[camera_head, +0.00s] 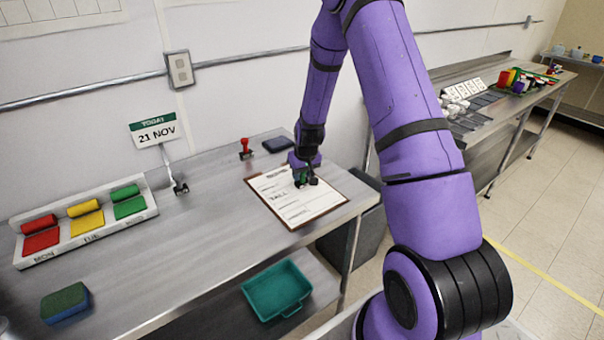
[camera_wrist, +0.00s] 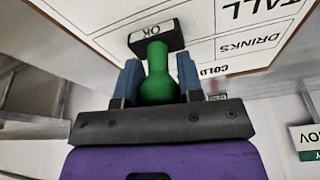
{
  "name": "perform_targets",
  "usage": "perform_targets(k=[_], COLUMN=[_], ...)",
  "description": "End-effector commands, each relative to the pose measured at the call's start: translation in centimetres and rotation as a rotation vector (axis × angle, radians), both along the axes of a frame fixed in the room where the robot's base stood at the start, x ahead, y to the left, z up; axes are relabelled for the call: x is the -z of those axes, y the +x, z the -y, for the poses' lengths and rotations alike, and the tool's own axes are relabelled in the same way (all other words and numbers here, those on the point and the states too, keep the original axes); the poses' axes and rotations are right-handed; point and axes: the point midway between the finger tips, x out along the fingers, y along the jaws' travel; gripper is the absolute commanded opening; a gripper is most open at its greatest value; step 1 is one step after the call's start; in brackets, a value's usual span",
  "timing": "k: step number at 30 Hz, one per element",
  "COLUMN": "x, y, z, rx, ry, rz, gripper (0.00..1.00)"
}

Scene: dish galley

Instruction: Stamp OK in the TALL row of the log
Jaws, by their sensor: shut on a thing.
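My gripper (camera_wrist: 157,82) is shut on the green handle (camera_wrist: 156,88) of a stamp whose dark head (camera_wrist: 157,36) carries an OK label. In the head view the gripper (camera_head: 303,178) is over the log (camera_head: 285,205), a white sheet on a brown clipboard. The wrist view shows the log's rows (camera_wrist: 245,45) upside down, with TALL, DRINKS and COLD readable. The stamp head is close to the sheet, left of the TALL and DRINKS words in the wrist view. I cannot tell whether it touches the paper. The arm and gripper hide part of the sheet in the head view.
A red-handled stamp (camera_head: 245,148) and a dark pad (camera_head: 279,144) stand behind the log. A date sign (camera_head: 156,132) reads 21 NOV. A tray of coloured cloths (camera_head: 85,220) and a sponge (camera_head: 65,303) lie at left. The middle of the counter is clear.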

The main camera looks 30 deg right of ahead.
Motion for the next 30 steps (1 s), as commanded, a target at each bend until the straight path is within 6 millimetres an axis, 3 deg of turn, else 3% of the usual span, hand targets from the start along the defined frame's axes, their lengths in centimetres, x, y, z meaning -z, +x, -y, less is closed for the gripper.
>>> perform_targets(k=[8, 30], x=[-0.3, -5.4], y=[-0.1, 0.0], z=[0.0, 0.0], rx=[0.000, 0.000], ry=[0.002, 0.000], rz=[-0.004, 0.000], gripper=[0.20, 0.20])
